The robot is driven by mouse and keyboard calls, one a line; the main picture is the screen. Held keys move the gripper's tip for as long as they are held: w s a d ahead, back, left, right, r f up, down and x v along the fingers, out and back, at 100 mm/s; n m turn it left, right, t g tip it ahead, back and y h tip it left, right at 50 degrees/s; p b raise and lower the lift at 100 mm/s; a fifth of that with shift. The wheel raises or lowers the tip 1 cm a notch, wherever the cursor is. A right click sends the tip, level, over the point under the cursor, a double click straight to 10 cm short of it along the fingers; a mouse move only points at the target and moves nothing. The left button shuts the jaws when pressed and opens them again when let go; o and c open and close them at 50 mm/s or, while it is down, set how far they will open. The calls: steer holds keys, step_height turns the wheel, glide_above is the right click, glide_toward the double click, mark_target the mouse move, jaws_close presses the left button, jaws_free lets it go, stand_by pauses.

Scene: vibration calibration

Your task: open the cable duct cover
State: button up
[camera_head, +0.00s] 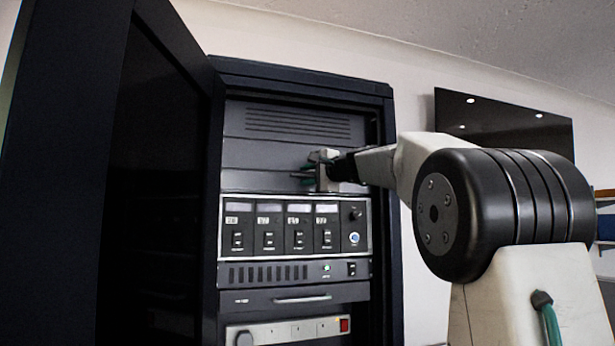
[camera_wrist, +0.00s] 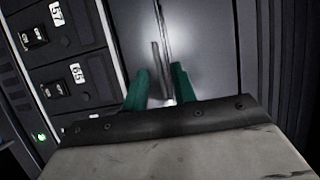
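The likely cable duct cover is the plain dark grey panel (camera_head: 260,153) inside the open cabinet, just above the row of switches. In the wrist view its smooth face (camera_wrist: 133,40) ends at a straight seam. A thin raised strip, perhaps its handle (camera_wrist: 155,62), stands beside that seam. The panel looks closed. My gripper (camera_head: 302,172) is in front of the panel's right part. In the wrist view its two green fingers (camera_wrist: 161,86) are apart, one on each side of the strip's near end. Contact with the strip cannot be told.
The cabinet door (camera_head: 60,150) stands open at the left. The switch module (camera_head: 295,228) lies just below the panel, close under my gripper. A slotted vent panel (camera_head: 298,122) is above. The cabinet's right post (camera_head: 388,240) stands close to my arm.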

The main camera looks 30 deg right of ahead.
steer(key=shift+w, duration=0.1)
jaws_close()
